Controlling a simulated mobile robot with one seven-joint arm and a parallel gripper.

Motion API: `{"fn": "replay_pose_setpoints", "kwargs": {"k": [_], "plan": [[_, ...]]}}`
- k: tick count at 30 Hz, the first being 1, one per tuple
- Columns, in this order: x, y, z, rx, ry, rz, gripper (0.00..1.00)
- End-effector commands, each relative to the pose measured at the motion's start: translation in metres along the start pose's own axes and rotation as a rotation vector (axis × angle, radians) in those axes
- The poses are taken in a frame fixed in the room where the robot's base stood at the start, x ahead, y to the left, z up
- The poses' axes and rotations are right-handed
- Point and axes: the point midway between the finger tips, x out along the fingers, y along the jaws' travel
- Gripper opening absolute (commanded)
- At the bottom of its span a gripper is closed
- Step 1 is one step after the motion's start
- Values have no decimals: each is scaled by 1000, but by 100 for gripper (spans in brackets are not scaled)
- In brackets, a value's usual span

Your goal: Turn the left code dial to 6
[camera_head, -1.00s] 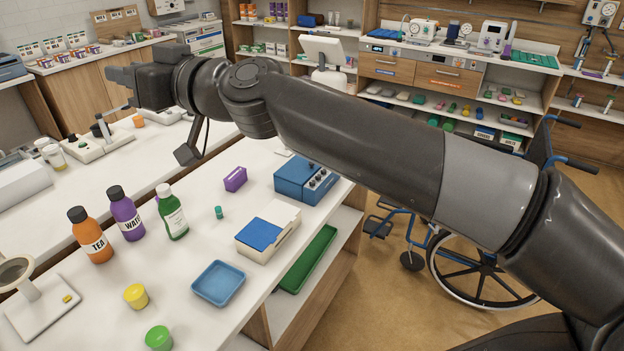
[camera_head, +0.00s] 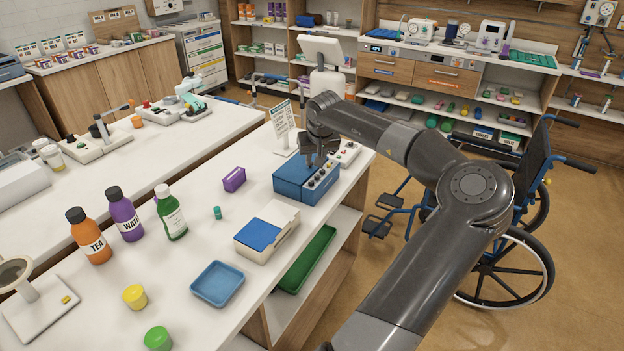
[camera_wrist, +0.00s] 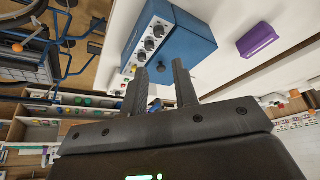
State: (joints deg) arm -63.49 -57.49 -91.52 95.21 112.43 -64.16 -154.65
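A blue box (camera_head: 291,184) stands near the right edge of the white bench, with several dark dials on its light panel. The dial nearest the head camera (camera_head: 310,184) is at the panel's left end as seen there. The dials (camera_wrist: 150,43) also show in the wrist view, on the panel of the blue box (camera_wrist: 185,48). Their numbers are too small to read. My gripper (camera_head: 319,163) is just above the box's far end. In the wrist view my gripper (camera_wrist: 161,65) has its fingers apart with nothing between them, pointing at the box.
A purple block (camera_head: 234,179) lies left of the box, and a cream case with a blue pad (camera_head: 261,233) is nearer the camera. A sign stand (camera_head: 283,124) is behind the box. A wheelchair (camera_head: 490,260) stands right of the bench.

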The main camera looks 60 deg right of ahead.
Motion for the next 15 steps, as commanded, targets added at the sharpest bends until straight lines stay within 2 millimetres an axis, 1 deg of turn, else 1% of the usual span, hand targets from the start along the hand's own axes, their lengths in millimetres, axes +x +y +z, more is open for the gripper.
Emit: {"fn": "replay_pose_setpoints", "kwargs": {"k": [5,8,15], "plan": [[17,0,5,-13,-28,-4,27],[33,-1,5,-13,-27,-5,27],[79,-1,5,-12,-24,-3,27]]}}
